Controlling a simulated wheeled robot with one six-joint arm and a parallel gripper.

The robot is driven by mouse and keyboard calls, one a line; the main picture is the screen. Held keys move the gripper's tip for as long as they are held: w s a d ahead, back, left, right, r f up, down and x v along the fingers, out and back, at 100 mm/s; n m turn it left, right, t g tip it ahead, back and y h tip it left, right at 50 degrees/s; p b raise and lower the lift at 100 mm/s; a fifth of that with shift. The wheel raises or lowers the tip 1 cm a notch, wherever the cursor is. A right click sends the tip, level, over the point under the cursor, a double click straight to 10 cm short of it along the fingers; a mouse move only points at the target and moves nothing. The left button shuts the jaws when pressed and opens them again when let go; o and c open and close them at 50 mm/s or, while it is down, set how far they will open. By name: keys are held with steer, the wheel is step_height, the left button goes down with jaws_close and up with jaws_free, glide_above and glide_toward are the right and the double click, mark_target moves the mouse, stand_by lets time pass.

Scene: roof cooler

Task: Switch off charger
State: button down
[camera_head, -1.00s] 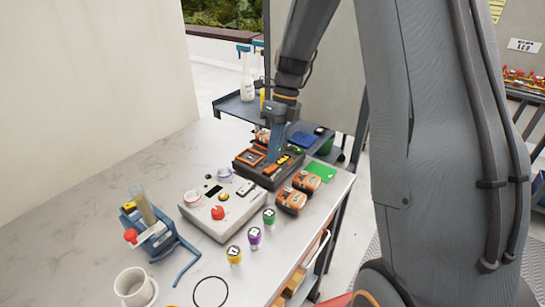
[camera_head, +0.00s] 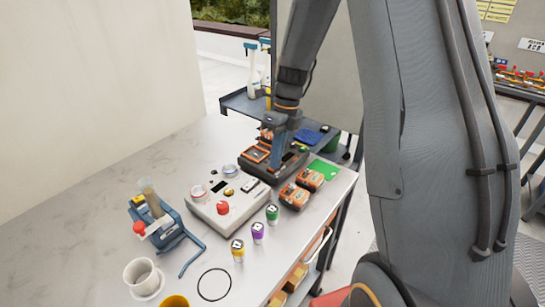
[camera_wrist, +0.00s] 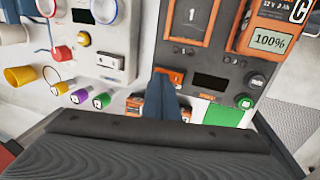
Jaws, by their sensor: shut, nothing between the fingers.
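The charger (camera_head: 250,167) is a dark box with orange-framed bays on the far part of the table. A battery (camera_wrist: 268,30) reading 100% is beside that bay. An orange switch-like part (camera_wrist: 172,75) sits at the charger's edge, partly hidden by my fingertips. My gripper (camera_head: 275,166) is shut and empty, pointing down over the charger's front part. In the wrist view my gripper (camera_wrist: 172,82) overlaps the orange part; I cannot tell whether they touch.
A pale box with a red knob (camera_head: 223,208) stands left of the charger. Orange batteries (camera_head: 294,195) and a green card (camera_head: 323,169) lie to its right. Small colored containers (camera_head: 258,231), a blue stand (camera_head: 160,228) and a white mug (camera_head: 143,276) are nearer.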

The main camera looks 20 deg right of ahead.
steer(key=shift+d+f, duration=0.15)
steer(key=shift+w+d, duration=0.4)
steer(key=shift+d, duration=0.2)
steer(key=shift+w+d+r+p, duration=0.15)
steer(key=shift+r+p, duration=0.25)
steer(key=shift+p, duration=0.3)
steer(key=v, duration=1.3)
steer(key=shift+w+d, duration=0.15)
